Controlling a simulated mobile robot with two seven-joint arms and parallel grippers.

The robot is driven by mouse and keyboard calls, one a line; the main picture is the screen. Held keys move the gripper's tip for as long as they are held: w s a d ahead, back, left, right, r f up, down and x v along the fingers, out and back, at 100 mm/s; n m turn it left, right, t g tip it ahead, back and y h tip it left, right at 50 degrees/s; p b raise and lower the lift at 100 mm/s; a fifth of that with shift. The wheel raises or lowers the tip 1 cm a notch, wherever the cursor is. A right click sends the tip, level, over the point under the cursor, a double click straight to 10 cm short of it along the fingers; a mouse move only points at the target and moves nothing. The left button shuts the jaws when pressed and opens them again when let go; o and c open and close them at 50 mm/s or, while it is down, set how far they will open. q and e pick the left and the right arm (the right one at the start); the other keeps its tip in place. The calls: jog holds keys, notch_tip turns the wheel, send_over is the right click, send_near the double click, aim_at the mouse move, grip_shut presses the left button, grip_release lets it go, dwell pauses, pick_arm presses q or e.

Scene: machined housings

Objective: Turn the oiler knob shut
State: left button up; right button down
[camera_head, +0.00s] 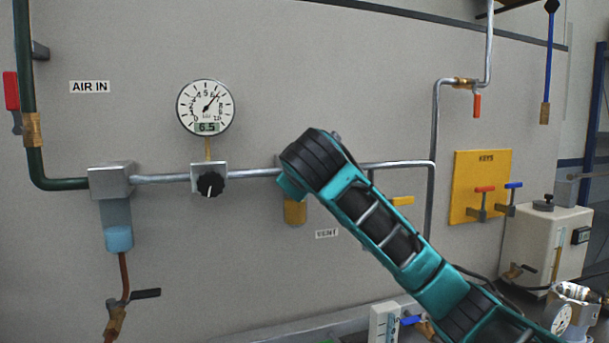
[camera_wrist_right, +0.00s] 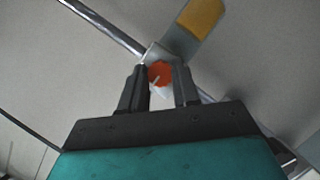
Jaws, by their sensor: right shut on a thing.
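The oiler knob is a small orange-red disc (camera_wrist_right: 160,70) with a pale line on it, in the right wrist view. My right gripper (camera_wrist_right: 160,76) has one dark finger on each side of the knob and is shut on it. The oiler's amber bowl (camera_wrist_right: 202,16) extends up and right from its grey metal head (camera_wrist_right: 172,45). In the head view my right arm covers the knob and fingers; the amber bowl (camera_head: 295,211) shows below the wrist. My left gripper is in neither view.
A grey pipe (camera_head: 160,179) runs along the wall panel through a regulator with a black knob (camera_head: 210,184), below a round gauge (camera_head: 206,107). A filter with a blue bowl (camera_head: 118,238) hangs at left. A yellow KEYS board (camera_head: 468,175) is at right.

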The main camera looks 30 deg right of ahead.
dwell(0.4)
jog(key=c, duration=0.8)
grip_release()
jog(key=v, duration=1.2)
jog(key=shift+s+a+r, duration=0.1)
jog(key=shift+s+a, duration=0.05)
jog(key=shift+s, duration=0.2)
